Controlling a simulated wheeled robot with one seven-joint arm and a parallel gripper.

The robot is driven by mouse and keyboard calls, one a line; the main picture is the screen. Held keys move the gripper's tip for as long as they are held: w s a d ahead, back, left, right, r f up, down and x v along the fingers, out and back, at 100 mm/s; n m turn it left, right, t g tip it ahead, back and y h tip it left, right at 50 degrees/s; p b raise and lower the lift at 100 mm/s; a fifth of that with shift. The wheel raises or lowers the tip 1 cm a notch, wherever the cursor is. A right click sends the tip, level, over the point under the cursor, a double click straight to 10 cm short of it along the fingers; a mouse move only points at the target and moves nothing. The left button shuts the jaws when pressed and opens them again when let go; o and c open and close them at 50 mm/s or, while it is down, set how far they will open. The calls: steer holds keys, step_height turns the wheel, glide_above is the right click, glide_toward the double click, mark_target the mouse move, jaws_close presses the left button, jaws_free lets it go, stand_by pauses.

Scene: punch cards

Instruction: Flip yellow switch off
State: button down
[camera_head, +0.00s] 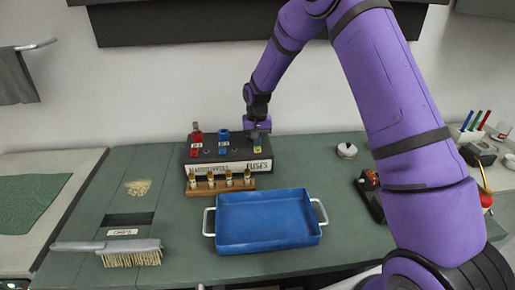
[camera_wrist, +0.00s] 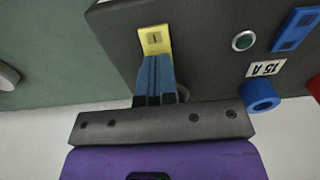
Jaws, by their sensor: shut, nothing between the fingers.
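The yellow switch (camera_head: 257,149) is at the right end of the dark fuse box (camera_head: 231,158) in the head view. In the wrist view the yellow switch (camera_wrist: 155,38) shows as a yellow plate with a dark mark, just beyond my fingertips. My gripper (camera_head: 258,130) is above the right end of the box. In the wrist view my gripper (camera_wrist: 155,62) is shut and empty, its blue fingertips at the near edge of the yellow plate. I cannot tell whether they touch it. The fingers hide part of the switch.
A blue switch (camera_head: 223,142) and a red switch (camera_head: 196,143) stand left of it. A wooden rack (camera_head: 220,186) with several fuses is in front of the box. A blue tray (camera_head: 266,222), a brush (camera_head: 130,252) and a white round knob (camera_head: 347,150) are on the green table.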

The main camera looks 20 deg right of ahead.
steer(key=shift+f, duration=0.2)
steer(key=shift+r, duration=0.1)
steer(key=shift+r, duration=3.45)
